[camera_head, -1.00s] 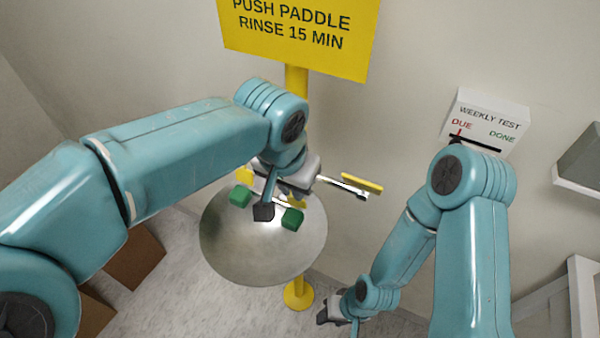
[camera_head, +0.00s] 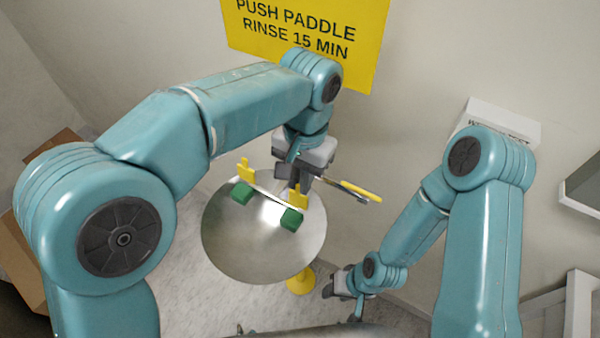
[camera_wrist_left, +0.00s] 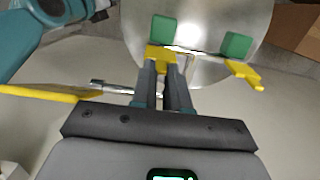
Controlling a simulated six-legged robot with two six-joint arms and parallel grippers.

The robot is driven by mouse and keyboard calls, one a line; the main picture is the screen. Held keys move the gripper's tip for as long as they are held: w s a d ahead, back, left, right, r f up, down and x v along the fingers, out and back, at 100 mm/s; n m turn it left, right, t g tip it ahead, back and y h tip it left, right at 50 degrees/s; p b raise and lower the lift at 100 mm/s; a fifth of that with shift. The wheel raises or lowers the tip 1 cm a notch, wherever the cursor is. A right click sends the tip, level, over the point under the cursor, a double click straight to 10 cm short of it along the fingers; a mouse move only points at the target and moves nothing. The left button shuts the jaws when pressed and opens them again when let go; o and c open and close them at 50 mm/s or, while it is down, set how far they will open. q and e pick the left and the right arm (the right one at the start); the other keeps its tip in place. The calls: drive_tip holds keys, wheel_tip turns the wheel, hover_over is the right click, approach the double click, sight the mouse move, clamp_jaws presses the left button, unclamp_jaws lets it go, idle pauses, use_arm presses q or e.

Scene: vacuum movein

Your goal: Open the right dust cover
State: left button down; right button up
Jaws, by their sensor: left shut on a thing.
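The right dust cover (camera_head: 300,198) is a small yellow flap behind the right green spray head (camera_head: 292,218), which is uncovered on top. My left gripper (camera_head: 297,184) is shut on this cover from behind. In the left wrist view the cover (camera_wrist_left: 160,58) sits at the tips of the closed fingers (camera_wrist_left: 164,72), beside its green head (camera_wrist_left: 163,30). The left dust cover (camera_head: 245,171) stands up behind the left green head (camera_head: 242,193). My right gripper (camera_head: 345,283) hangs low beside the bowl; its jaws are too small to read.
The steel bowl (camera_head: 225,245) lies under both heads. A yellow paddle (camera_head: 355,189) on a metal lever sticks out to the right of my left gripper. The yellow sign (camera_head: 300,35) is behind. A white test box (camera_head: 505,118) hangs on the wall, and cardboard boxes (camera_head: 25,255) stand at left.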

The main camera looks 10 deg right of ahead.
idle(0.5)
use_arm(q)
drive_tip(key=c, duration=1.1)
unclamp_jaws()
drive_tip(key=shift+w, duration=0.1)
drive_tip(key=shift+r, duration=0.1)
drive_tip(key=r, duration=0.4)
drive_tip(key=w+r, duration=0.1)
drive_tip(key=r, duration=0.2)
drive_tip(key=d+r, duration=0.1)
drive_tip(key=r, duration=0.3)
drive_tip(key=shift+w+r, duration=0.15)
drive_tip(key=shift+r, duration=0.2)
